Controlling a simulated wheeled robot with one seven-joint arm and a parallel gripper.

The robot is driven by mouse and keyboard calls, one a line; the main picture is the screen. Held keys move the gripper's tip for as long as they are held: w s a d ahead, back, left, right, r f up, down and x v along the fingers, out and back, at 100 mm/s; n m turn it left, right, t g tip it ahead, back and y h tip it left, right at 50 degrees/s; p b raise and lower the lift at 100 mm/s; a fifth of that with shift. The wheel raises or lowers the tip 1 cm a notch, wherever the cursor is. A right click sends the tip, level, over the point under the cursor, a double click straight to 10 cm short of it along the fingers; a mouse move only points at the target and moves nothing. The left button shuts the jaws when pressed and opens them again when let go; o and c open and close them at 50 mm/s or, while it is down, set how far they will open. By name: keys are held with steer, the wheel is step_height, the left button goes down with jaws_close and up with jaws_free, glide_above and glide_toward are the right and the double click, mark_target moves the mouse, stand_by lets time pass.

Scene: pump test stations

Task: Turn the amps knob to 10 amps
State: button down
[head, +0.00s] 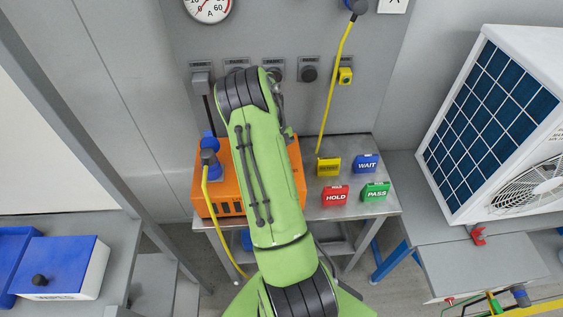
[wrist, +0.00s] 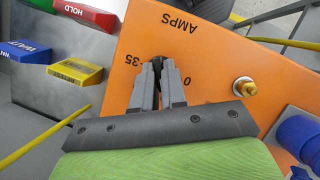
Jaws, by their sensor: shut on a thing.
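The orange test box (head: 202,187) sits on a metal table in the head view, partly covered by my arm. In the wrist view the box's orange face (wrist: 215,60) carries the word AMPS, upside down, with the marks 35 and 0 beside the knob. My gripper (wrist: 157,78) is shut on the dark amps knob (wrist: 157,60), between those two marks. The fingers hide most of the knob, and its pointer cannot be read. In the head view my arm hides the knob and the fingertips.
Yellow, blue WAIT (head: 366,163), red HOLD (head: 335,196) and green PASS (head: 375,192) blocks stand right of the box. A blue plug (head: 209,160) with a yellow cable is at the box's left. A brass terminal (wrist: 244,87) is near my fingers. A gauge (head: 210,8) hangs above.

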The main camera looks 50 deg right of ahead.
steer(key=c, duration=1.2)
jaws_free()
steer(key=shift+r, duration=0.1)
steer(key=p+v, duration=0.2)
steer(key=v, duration=1.3)
steer(key=shift+r, duration=0.35)
steer(key=shift+w, duration=0.1)
